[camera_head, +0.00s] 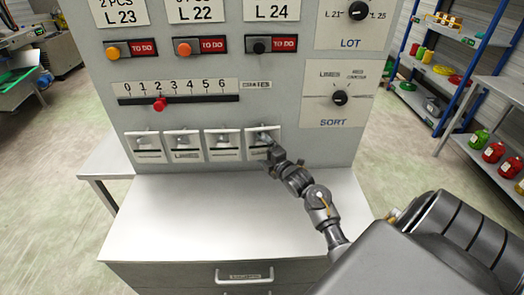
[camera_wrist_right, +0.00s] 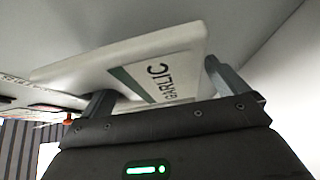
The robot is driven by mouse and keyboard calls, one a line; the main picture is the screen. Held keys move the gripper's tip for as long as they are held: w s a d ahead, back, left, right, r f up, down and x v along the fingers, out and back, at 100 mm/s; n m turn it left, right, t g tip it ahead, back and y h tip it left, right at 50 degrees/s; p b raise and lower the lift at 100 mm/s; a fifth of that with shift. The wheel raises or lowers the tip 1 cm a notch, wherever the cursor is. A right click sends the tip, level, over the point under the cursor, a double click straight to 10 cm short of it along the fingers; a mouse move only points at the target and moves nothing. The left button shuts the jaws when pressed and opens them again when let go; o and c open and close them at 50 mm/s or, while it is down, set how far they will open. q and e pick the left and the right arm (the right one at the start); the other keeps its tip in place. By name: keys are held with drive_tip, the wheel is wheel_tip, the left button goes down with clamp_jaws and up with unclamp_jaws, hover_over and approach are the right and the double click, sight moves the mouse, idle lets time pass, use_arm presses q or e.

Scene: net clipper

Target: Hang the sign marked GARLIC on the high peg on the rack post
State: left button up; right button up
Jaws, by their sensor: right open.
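The GARLIC sign (camera_wrist_right: 150,70) is a pale plate with a green band, and its name reads clearly in the right wrist view. In the head view it appears to be the rightmost (camera_head: 255,154) in a row of small signs low on the grey panel. My right gripper (camera_head: 268,142) is at that sign. In the right wrist view its two fingers stand apart on either side of the sign, open, with a gap showing at the right finger. My left gripper is not in view. I cannot make out the high peg on the rack post.
More signs (camera_head: 186,146) hang left of the GARLIC one. A white-topped drawer cabinet (camera_head: 200,215) juts out below the panel. A blue-posted rack (camera_head: 468,67) and shelves with red and green jars (camera_head: 493,152) stand at the right. Open floor lies between.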

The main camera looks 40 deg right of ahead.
drive_tip(key=s+b, duration=0.1)
drive_tip(key=s, duration=0.1)
drive_tip(key=s+f+b, duration=0.1)
drive_tip(key=s, duration=0.1)
drive_tip(key=shift+a+b, duration=0.15)
drive_tip(key=shift+b, duration=0.2)
drive_tip(key=b, duration=0.2)
approach(263, 153)
drive_tip(key=shift+s+r, duration=0.15)
drive_tip(key=shift+r, duration=0.3)
